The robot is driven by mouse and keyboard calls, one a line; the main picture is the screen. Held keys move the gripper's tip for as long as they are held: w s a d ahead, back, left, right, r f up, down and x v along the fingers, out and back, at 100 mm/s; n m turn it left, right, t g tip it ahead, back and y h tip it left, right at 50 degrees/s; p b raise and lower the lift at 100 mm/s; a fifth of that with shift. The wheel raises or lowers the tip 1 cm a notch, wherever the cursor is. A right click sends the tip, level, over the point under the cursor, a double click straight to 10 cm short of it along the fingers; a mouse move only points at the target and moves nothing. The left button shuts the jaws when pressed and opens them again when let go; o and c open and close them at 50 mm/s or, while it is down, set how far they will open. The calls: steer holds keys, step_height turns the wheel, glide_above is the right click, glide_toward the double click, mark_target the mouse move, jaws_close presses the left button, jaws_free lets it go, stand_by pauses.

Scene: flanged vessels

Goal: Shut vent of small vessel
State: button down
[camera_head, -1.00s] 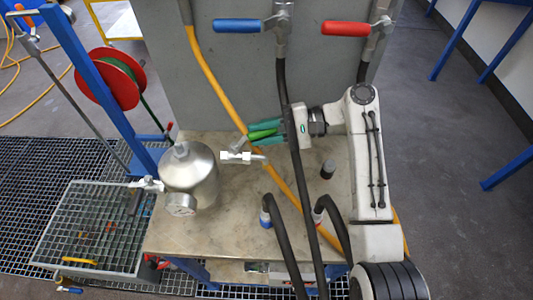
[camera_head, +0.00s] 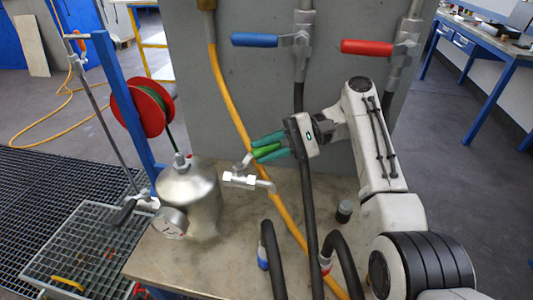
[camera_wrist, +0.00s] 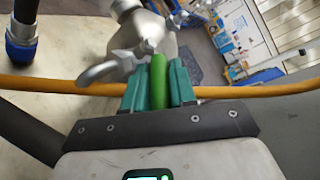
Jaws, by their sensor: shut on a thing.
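The small vessel (camera_head: 190,195) is a rounded metal tank with a dial gauge (camera_head: 171,222), on the bench top. On its right side is the vent, a small metal valve (camera_head: 238,180) with a bent outlet pipe. The vent's green lever (camera_head: 265,151) slants up and right from the valve body, at an angle to the pipe. My gripper (camera_head: 268,148) is shut on this lever. In the wrist view the green lever (camera_wrist: 159,88) lies between the teal fingers, with the metal valve (camera_wrist: 140,38) beyond their tips.
A yellow hose (camera_head: 231,100) runs close behind the vent. A black hose (camera_head: 306,205) hangs near my gripper. Blue (camera_head: 254,40) and red (camera_head: 367,47) levers are on the grey panel above. A black-levered valve (camera_head: 124,212) is at the vessel's left, by a grating tray (camera_head: 75,250).

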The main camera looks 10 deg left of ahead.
stand_by(0.3)
steer(key=c, duration=1)
jaws_free()
step_height(320, 180, up, 4)
steer(key=shift+w+f+p, duration=0.1)
steer(key=shift+f+p, duration=0.15)
steer(key=shift+p, duration=0.15)
steer(key=s+d+r+p, duration=0.2)
steer(key=s+d+r, duration=0.2)
steer(key=s+r, duration=0.5)
steer(key=s, duration=0.4)
steer(key=shift+s+r, duration=0.2)
steer(key=shift+s, duration=0.1)
